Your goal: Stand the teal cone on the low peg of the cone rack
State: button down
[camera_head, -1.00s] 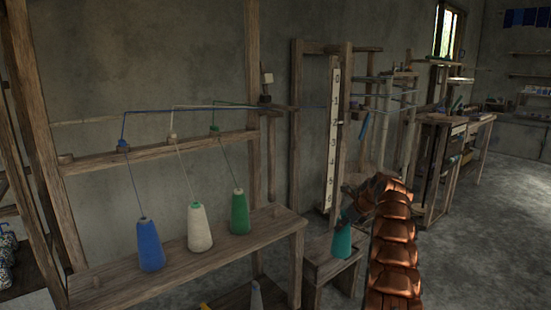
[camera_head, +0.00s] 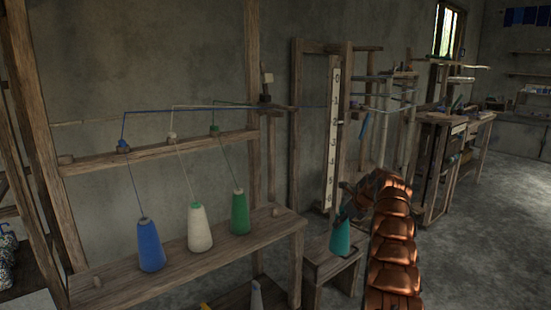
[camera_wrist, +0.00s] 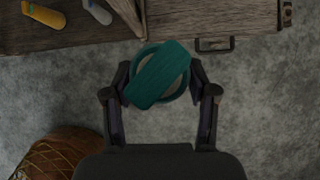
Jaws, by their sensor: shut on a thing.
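The teal cone (camera_head: 340,238) is in my gripper (camera_head: 347,213), seen just above or at the small wooden stool in the head view. In the wrist view my gripper (camera_wrist: 160,82) has a finger on each side of the teal cone (camera_wrist: 160,72), seen from above. Whether its base touches the stool is unclear. The cone rack (camera_head: 205,265) is a wooden bench on the left. A blue cone (camera_head: 150,247), a cream cone (camera_head: 200,230) and a green cone (camera_head: 239,213) stand on it. A short bare stub (camera_head: 97,281) shows at its left end, another (camera_head: 275,212) at its right.
The small stool (camera_head: 322,262) stands right of the rack. Yellow (camera_wrist: 44,15) and grey (camera_wrist: 97,11) cones sit low under the rack. Yarns run from the cones to a beam (camera_head: 165,152) above. The loom frame (camera_head: 296,125) rises behind. Floor at right is open.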

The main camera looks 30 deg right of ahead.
aim_at(341, 210)
jog(key=shift+s+a+r, duration=0.1)
jog(key=shift+s+r, duration=0.1)
jog(key=shift+w, duration=0.1)
jog(key=shift+w+r, duration=0.2)
jog(key=shift+w, duration=0.05)
jog(key=shift+w+a+r, duration=0.15)
jog(key=shift+w+r, duration=0.05)
jog(key=shift+r, duration=0.05)
jog(key=shift+a, duration=0.15)
dwell(0.4)
jog(key=shift+w+a+r+p, duration=0.1)
jog(key=shift+w+r+p, duration=0.05)
jog(key=shift+r+p, duration=0.2)
jog(key=shift+a+r, duration=0.15)
dwell(0.6)
jog(key=shift+w+a+r, duration=0.15)
jog(key=shift+w+r, duration=0.1)
jog(key=shift+r, duration=0.1)
